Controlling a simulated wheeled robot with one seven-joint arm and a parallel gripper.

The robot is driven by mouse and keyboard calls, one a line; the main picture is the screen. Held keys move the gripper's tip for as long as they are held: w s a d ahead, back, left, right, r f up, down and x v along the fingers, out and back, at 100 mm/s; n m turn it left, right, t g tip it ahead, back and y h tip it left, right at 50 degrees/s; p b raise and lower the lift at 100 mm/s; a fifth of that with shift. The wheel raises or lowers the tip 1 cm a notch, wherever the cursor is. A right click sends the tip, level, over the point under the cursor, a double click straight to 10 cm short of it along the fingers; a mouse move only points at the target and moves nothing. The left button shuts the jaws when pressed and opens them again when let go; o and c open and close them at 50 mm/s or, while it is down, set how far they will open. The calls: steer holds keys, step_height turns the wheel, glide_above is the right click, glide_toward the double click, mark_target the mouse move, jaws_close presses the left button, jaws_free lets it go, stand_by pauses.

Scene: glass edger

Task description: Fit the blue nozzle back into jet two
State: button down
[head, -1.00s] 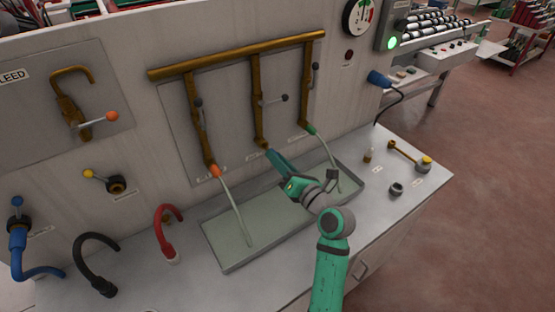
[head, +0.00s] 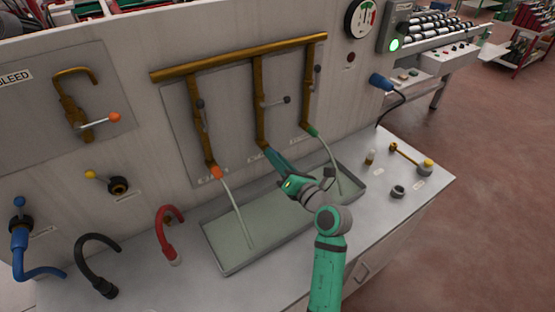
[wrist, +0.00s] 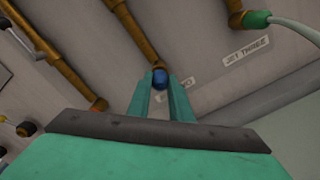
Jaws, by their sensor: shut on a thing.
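The blue nozzle (wrist: 160,79) sits between my gripper's fingertips (wrist: 160,92) in the wrist view, right at the lower end of the middle brass pipe, jet two (wrist: 138,35). It looks in line with the pipe mouth and touching or nearly so; how deep it sits I cannot tell. In the head view my gripper (head: 269,151) reaches up to the end of the middle pipe (head: 261,125), and its fingers hide the nozzle. The gripper is shut on the nozzle.
Jet one has an orange nozzle (head: 217,172) and jet three a green nozzle (head: 313,132), both with water streams falling into the grey tray (head: 228,270). A dark ring (head: 398,191) and a small bottle (head: 370,157) are on the counter at right.

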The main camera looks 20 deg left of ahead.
steer(key=shift+w+a, duration=0.4)
steer(key=shift+a, duration=0.2)
steer(key=c, duration=1.5)
jaws_free()
steer(key=v, duration=1)
steer(key=shift+s+d, duration=0.25)
steer(key=shift+d, duration=0.1)
steer(key=shift+a, duration=0.1)
